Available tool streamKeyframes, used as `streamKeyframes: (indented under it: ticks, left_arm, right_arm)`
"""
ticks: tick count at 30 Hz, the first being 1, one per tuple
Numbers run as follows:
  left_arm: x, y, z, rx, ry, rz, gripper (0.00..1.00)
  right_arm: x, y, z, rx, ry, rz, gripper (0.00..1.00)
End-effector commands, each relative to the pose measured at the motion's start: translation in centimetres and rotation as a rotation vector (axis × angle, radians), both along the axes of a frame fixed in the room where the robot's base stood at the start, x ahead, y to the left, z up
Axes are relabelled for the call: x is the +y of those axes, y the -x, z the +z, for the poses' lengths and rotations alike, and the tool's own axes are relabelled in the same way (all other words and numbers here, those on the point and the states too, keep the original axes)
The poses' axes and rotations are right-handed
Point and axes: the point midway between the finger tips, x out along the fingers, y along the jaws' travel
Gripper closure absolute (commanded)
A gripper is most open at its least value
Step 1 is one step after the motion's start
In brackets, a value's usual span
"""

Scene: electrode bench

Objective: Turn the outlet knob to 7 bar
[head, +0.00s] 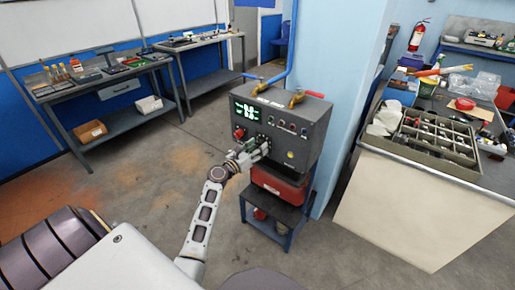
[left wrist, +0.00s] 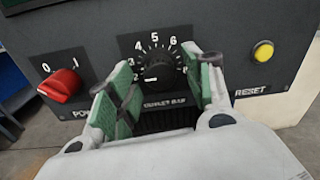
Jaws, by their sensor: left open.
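The black outlet knob (left wrist: 158,70) is on the dark front panel of the machine (head: 306,119), with a printed number scale above it and an outlet label below it. Its pointer setting is hard to read. My left gripper (left wrist: 160,85) is open, with one green-padded finger on each side of the knob in the left wrist view. I cannot tell whether the pads touch it. In the head view the left gripper (head: 252,150) is at the panel and hides the knob. The lit display (head: 248,111) seems to read 0.0 on its upper line. My right gripper is not in view.
A red power switch (left wrist: 60,86) is left of the knob, and a yellow reset button (left wrist: 262,51) is right of it. Taps and a blue pipe top the machine. A sorting tray (head: 440,160) is on the right bench.

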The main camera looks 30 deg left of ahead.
Motion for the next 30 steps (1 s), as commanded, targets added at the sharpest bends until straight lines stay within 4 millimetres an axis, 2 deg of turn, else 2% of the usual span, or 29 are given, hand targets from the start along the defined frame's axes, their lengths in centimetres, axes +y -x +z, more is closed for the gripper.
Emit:
streamKeyframes:
  ticks: [13,24,30]
  left_arm:
    - [-0.03,-0.48,-0.01,0.001,0.0,0.001,0.49]
    - [-0.03,-0.46,-0.01,0.001,0.0,0.001,0.95]
    - [-0.02,-0.45,-0.01,0.0,-0.008,0.001,0.95]
  right_arm:
    - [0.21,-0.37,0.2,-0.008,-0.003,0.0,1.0]
    - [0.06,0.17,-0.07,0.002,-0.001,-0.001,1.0]
    - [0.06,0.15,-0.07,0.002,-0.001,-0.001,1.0]
